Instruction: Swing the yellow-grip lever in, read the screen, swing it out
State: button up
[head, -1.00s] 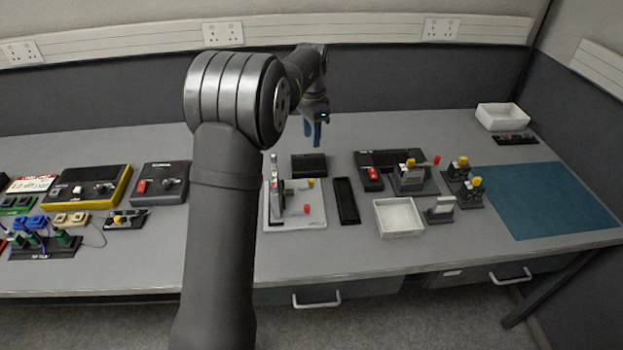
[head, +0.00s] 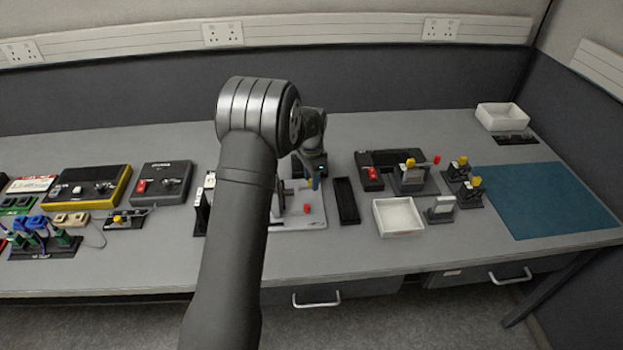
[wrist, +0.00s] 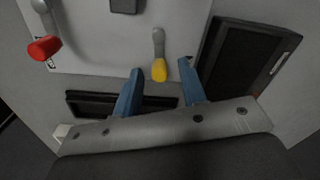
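The yellow-grip lever (wrist: 159,69) shows in the wrist view, standing out from a white plate (wrist: 108,45). My gripper (wrist: 160,66) is open, its two blue fingers on either side of the yellow grip, with a gap to each. I cannot tell how deep the grip sits between them. In the head view my gripper (head: 315,184) is over the back right of the white plate (head: 314,219), and the yellow grip is mostly hidden there. A red-grip lever (wrist: 44,47) is at the left; it also shows in the head view (head: 307,209). I cannot make out which device is the screen.
A black slotted block (head: 347,201) lies just right of the plate. Farther right are a white tray (head: 398,217) and several yellow-topped fixtures. A blue mat (head: 545,200) lies at the right. Boxes with knobs stand at the left. My arm hides part of the bench.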

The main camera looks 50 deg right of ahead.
jog(key=shift+f, duration=0.15)
jog(key=shift+c, duration=0.5)
grip_shut()
jog(key=n, duration=0.2)
jog(key=w+n, duration=0.1)
jog(key=shift+d, duration=0.25)
jog(key=shift+w+d+n, duration=0.1)
jog(key=shift+w+n, duration=0.1)
jog(key=shift+n, duration=0.6)
jog(key=shift+w+n, duration=0.2)
jog(key=shift+n, duration=0.6)
